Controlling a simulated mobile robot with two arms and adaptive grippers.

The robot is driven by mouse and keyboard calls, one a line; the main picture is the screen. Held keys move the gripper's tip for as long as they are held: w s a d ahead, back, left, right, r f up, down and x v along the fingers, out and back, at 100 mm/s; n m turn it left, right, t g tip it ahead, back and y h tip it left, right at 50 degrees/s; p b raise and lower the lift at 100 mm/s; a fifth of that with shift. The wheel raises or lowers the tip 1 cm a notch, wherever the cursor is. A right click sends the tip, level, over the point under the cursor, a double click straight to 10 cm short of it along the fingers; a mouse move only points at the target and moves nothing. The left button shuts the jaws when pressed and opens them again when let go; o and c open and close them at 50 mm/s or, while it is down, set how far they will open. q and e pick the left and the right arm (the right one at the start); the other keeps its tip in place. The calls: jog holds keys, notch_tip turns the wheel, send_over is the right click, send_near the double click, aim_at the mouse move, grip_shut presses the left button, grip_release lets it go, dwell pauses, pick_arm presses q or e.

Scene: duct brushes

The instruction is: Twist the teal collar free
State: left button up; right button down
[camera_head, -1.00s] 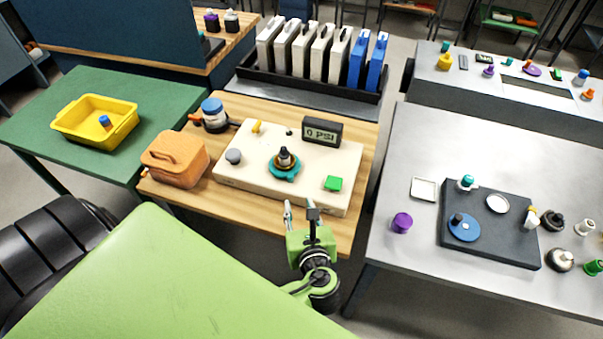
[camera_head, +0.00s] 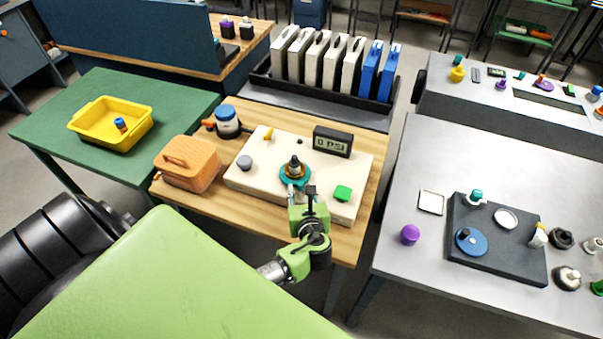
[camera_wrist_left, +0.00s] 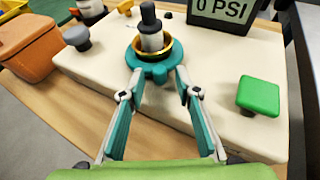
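The teal collar (camera_head: 294,177) sits around the base of a black-and-grey fitting (camera_head: 295,166) with a brass ring, on the cream panel (camera_head: 345,210). It is lobed at its edge and also shows in the left wrist view (camera_wrist_left: 145,70). My left gripper (camera_head: 301,188) is at the near side of the collar. In the left wrist view its teal-padded fingers (camera_wrist_left: 160,82) are apart, with the tips by the collar's near edge and nothing visible between the pads. I cannot tell whether the tips touch the collar. My right gripper is not in view.
A gauge reading 0 PSI (camera_head: 332,142), a green button (camera_head: 342,193), a grey knob (camera_head: 244,162) and a yellow lever (camera_head: 268,134) are on the panel. An orange case (camera_head: 187,165) stands left of it. A yellow bin (camera_head: 110,124) is on the green table.

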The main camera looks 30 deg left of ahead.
aim_at(307, 181)
pick_arm(q)
jog(key=c, duration=0.7)
grip_shut()
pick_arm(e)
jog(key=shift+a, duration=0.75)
